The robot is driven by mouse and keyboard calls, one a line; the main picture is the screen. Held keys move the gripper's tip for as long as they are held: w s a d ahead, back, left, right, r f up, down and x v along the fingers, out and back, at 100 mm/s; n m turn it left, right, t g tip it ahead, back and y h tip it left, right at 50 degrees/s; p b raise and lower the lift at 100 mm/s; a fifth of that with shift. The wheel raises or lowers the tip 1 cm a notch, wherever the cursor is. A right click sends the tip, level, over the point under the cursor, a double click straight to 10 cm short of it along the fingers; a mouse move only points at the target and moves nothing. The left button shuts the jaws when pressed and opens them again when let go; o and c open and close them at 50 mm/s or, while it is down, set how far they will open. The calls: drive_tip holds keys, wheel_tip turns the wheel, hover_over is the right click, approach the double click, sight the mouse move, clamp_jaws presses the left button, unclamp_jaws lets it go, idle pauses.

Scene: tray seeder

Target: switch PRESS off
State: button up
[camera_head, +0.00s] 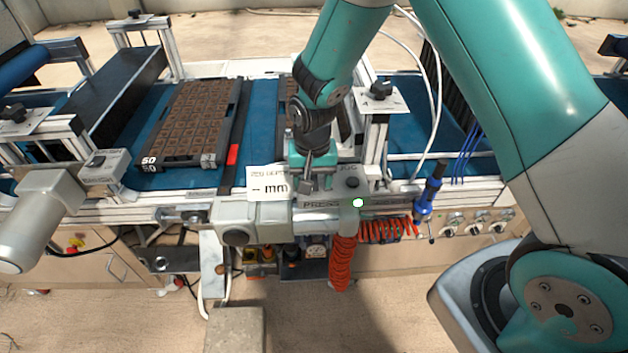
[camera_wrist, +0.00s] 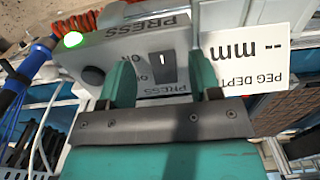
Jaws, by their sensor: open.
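The PRESS box (camera_head: 285,217) is a grey housing on the front rail of the line, with a green lamp (camera_head: 358,202) lit at its right. In the wrist view, which shows it upside down, the dark rocker switch (camera_wrist: 162,72) sits beside ON and partly hidden OFF lettering. The green lamp (camera_wrist: 72,40) is also lit there. My gripper (camera_head: 318,184) is over the box, jaws pointing down. In the wrist view my gripper (camera_wrist: 163,68) is open and empty, its teal fingers either side of the rocker. Contact cannot be told.
A white PEG DEPTH display (camera_wrist: 245,55) reading "-- mm" stands close beside the switch. A dark round knob (camera_wrist: 93,76) is on the same panel. A seed tray (camera_head: 185,125) lies on the blue belt at left. A red coiled hose (camera_head: 342,262) hangs below the box.

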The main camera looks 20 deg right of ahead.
drive_tip(key=shift+f, duration=1)
drive_tip(key=c, duration=0.9)
drive_tip(key=shift+w+d+r+g+y+p, duration=0.1)
drive_tip(key=shift+w+r+g+y+p, duration=0.05)
drive_tip(key=shift+g+p, duration=0.3)
drive_tip(key=shift+w+d+r+g+y+p, duration=0.1)
drive_tip(key=shift+w+g+y+p, duration=0.1)
drive_tip(key=shift+g, duration=0.35)
drive_tip(key=shift+w+g+y, duration=0.2)
drive_tip(key=shift+g+y, duration=0.25)
drive_tip(key=shift+g, duration=0.95)
